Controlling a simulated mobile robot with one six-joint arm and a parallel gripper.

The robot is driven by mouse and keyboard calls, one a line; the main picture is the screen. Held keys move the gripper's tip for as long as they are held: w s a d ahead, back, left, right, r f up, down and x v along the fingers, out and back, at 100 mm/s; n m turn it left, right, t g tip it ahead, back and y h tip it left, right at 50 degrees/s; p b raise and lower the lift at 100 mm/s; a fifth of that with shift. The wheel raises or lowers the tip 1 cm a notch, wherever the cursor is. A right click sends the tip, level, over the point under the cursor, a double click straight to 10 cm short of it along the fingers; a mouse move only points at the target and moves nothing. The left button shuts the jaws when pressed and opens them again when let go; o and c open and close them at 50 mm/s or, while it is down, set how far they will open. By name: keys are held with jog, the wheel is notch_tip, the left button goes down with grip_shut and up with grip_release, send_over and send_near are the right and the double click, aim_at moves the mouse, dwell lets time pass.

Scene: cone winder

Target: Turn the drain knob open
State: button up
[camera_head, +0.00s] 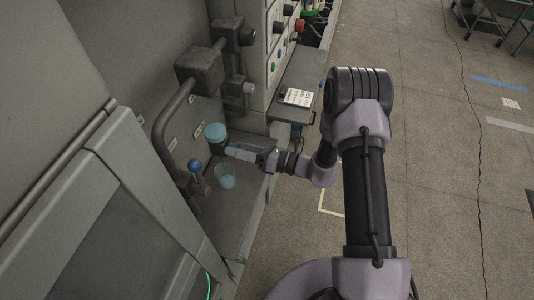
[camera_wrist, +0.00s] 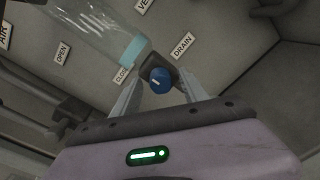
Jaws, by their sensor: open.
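The drain knob, a round blue knob with a white mark, shows in the wrist view (camera_wrist: 160,80) beside a DRAIN label (camera_wrist: 183,45). In the head view a blue knob (camera_head: 195,165) stands out from the grey wall panel. My gripper (camera_head: 230,150) reaches left toward the panel, with its tips to the right of this knob. In the wrist view my gripper (camera_wrist: 160,84) is open, with one finger on each side of the knob in the picture. I cannot tell whether either finger touches it.
A clear vessel with a teal end (camera_wrist: 105,28) is close to the knob in the wrist view. The head view shows a clear cup (camera_head: 225,177) and a teal-topped part (camera_head: 215,132) nearby. Grey pipework (camera_head: 172,108) runs above. A shelf (camera_head: 298,82) juts out behind.

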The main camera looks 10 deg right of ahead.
jog(key=v, duration=1.7)
jog(key=shift+d+p, duration=0.15)
jog(key=shift+p, duration=0.3)
jog(key=shift+f, duration=0.15)
jog(key=w+a+n+b, duration=0.2)
jog(key=a, duration=0.3)
jog(key=w+a+n+b, duration=0.2)
jog(key=a+b, duration=0.1)
jog(key=a, duration=0.2)
jog(key=w+a+n+g+y+b, duration=0.1)
jog(key=w+a+n+b, duration=0.1)
jog(key=a, duration=0.3)
jog(key=shift+w+a+f+b, duration=0.2)
jog(key=shift+w+a+b, duration=0.05)
jog(key=shift+w+b, duration=0.25)
grip_shut()
